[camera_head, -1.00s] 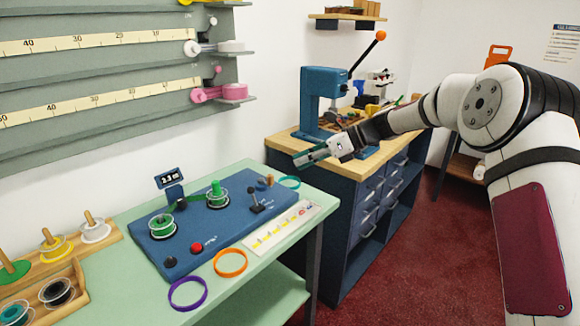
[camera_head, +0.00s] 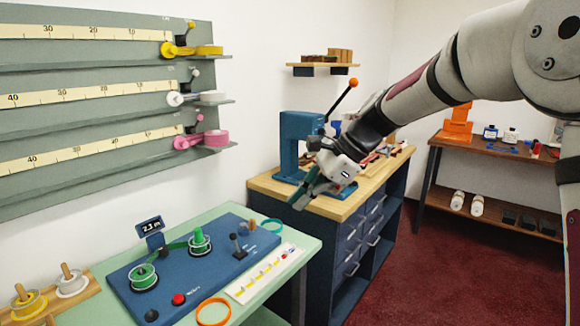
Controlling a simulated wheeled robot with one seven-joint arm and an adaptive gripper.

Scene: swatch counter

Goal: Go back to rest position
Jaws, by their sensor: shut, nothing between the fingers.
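My gripper (camera_head: 304,196) hangs in the air in front of the blue cabinet, at the left front edge of its wooden top. Its fingers point down and to the left. They are together, with nothing seen between them. It touches nothing that I can make out. My arm reaches in from the upper right and hides part of the cabinet top.
A pale green table (camera_head: 310,240) at the lower left bears a blue winding board (camera_head: 215,267), an orange ring (camera_head: 213,312) and a teal ring (camera_head: 272,225). The wooden-topped cabinet (camera_head: 262,185) bears a blue lever press (camera_head: 290,140). Red floor (camera_head: 430,270) lies clear at right.

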